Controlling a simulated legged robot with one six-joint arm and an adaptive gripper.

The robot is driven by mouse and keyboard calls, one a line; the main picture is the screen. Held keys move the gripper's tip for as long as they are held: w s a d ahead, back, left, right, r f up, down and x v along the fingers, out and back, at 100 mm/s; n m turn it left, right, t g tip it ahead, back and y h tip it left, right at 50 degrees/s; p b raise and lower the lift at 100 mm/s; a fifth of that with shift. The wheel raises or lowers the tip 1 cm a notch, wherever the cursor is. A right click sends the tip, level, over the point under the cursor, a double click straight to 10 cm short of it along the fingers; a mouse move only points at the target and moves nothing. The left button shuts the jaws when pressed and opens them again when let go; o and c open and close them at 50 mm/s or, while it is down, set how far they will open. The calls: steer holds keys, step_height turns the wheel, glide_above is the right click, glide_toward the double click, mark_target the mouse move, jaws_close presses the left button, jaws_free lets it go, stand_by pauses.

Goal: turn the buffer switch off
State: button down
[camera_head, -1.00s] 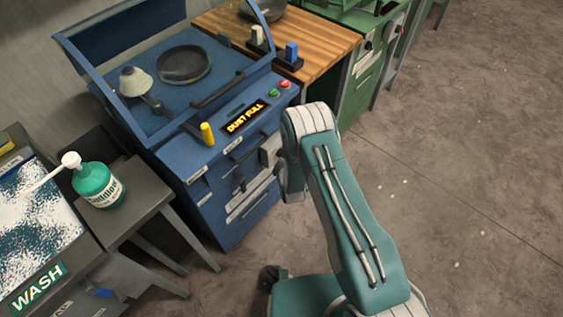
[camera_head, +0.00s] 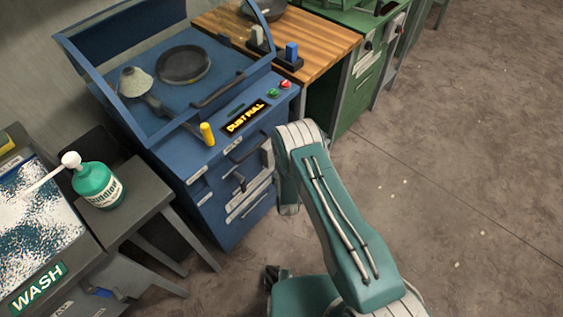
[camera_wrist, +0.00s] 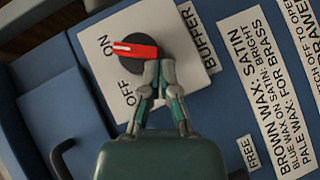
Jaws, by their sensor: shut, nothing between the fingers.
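The buffer switch (camera_wrist: 138,47) shows in the wrist view as a round black knob with a red bar handle. It sits on a white plate marked ON, OFF and BUFFER. The white-tipped end of the red bar points left, beside the word ON. My gripper (camera_wrist: 158,68) is shut and empty, with its fingertips at the lower right edge of the knob, overlapping it in the picture. I cannot tell whether they touch it. In the head view my arm hides the gripper and the switch at the blue cabinet (camera_head: 215,205).
White label strips (camera_wrist: 259,85) lie right of the switch on the blue front. The blue cabinet carries a DUST FULL display (camera_head: 244,117) and a yellow-topped lever (camera_head: 207,134). A grey side table (camera_head: 130,205) holds a green bottle (camera_head: 97,184).

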steer(key=shift+w+d+f+n+t, duration=0.1)
steer(key=shift+f+n+t, duration=0.2)
steer(key=shift+n+t, duration=0.35)
steer(key=shift+w+d+f+n+t, duration=0.1)
steer(key=shift+f+n+t, duration=0.2)
steer(key=shift+n+t, duration=0.35)
steer(key=shift+t, duration=0.4)
steer(key=shift+w+d+f, duration=0.25)
steer(key=shift+w+f, duration=0.15)
steer(key=shift+f, duration=0.1)
steer(key=shift+w+d+f, duration=0.3)
steer(key=shift+w+d, duration=0.1)
steer(key=shift+w, duration=0.1)
stand_by(0.6)
